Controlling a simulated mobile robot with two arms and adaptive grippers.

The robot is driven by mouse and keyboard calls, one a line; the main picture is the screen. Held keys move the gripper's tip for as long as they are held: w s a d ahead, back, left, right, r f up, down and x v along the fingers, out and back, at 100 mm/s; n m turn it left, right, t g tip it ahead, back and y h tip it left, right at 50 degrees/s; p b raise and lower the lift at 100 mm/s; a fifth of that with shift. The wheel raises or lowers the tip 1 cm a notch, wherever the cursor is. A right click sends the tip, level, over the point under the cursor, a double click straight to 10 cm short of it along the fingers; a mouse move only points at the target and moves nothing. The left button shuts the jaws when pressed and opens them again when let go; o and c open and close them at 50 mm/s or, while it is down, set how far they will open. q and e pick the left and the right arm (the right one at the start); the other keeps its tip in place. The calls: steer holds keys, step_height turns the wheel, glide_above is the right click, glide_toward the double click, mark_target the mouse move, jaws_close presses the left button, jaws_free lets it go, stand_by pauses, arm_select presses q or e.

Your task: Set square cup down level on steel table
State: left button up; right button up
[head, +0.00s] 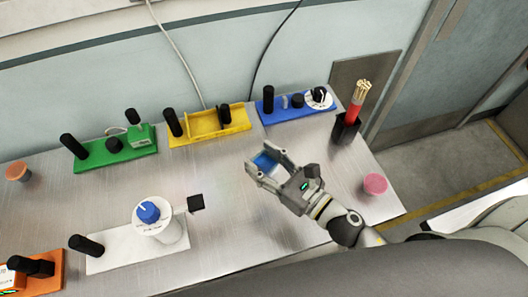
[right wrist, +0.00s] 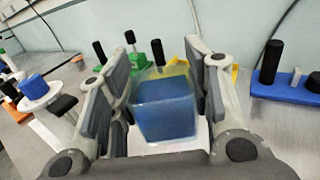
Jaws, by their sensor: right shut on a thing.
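The square cup (right wrist: 165,108) is clear, with blue contents, and sits between the fingers of my right gripper (right wrist: 155,85) in the right wrist view. It looks roughly upright there. In the head view my right gripper (head: 264,160) is shut on the cup, and only a blue patch of the cup (head: 266,162) shows between the fingers. They are over the right-middle part of the steel table (head: 250,230). The cup's base is hidden, so I cannot tell whether it touches the table. My left gripper is not in view.
Green (head: 115,152), yellow (head: 208,125) and blue (head: 292,108) modules line the back edge. A white module (head: 115,252) with a blue-topped dial stands front left. A black holder with sticks (head: 345,130) and a pink round piece (head: 375,184) are at right. Bare steel surrounds the gripper.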

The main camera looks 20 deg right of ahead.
steer(key=shift+s+f, duration=0.15)
steer(key=shift+s, duration=0.2)
steer(key=s+b, duration=0.5)
steer(key=s, duration=0.2)
steer(key=f+b, duration=1)
steer(key=f, duration=0.1)
steer(key=shift+w+d+f, duration=0.15)
steer(key=shift+d+f, duration=0.05)
steer(key=shift+d, duration=0.1)
steer(key=shift+f+b, duration=1.1)
steer(key=shift+b, duration=0.05)
steer(key=shift+f+b, duration=0.55)
steer(key=o, duration=1)
steer(key=shift+o, duration=0.2)
